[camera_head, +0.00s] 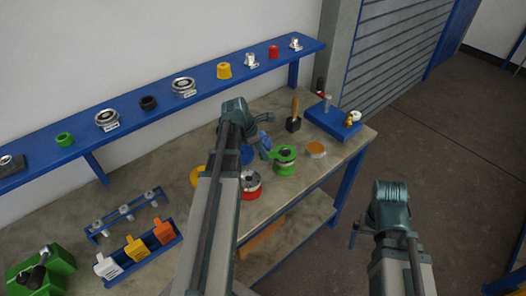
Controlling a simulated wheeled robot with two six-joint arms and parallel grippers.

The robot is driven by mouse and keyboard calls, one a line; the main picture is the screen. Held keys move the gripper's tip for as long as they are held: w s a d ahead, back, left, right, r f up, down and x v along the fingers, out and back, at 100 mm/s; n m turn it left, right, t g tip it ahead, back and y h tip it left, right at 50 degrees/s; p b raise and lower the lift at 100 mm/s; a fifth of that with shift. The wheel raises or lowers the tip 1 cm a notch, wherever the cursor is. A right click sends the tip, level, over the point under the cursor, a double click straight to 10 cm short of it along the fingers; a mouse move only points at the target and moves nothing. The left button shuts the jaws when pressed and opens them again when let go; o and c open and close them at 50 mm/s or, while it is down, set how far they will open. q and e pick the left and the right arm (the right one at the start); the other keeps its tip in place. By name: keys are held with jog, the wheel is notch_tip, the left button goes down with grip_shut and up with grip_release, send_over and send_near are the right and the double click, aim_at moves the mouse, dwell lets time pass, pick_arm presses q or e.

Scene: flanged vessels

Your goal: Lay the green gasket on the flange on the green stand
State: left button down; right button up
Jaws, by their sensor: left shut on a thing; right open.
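My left gripper (266,153) is shut on the green gasket (286,150) at its near-left edge. The gasket is over the flange (286,161) on the green stand (285,170), on the workbench right of my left arm. The gasket covers much of the flange's top. I cannot tell whether it touches the flange or hangs just above it. My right gripper (354,236) is open and empty, over the floor to the right of the bench.
A red stand with a flange (251,188) is close by on the left, partly behind my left arm, with a yellow piece (197,177) and blue piece (247,154) near it. An orange-topped disc (316,149), a wooden-handled tool (294,121) and a blue block (333,122) stand beyond.

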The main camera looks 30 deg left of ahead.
pick_arm(q)
jog(key=shift+f+b, duration=0.6)
jog(key=shift+f, duration=0.1)
jog(key=c, duration=0.5)
grip_release()
jog(key=shift+r, duration=0.1)
jog(key=p+v, duration=1.3)
jog(key=shift+r, duration=0.35)
jog(key=shift+s+a, duration=0.1)
jog(key=shift+a, duration=0.05)
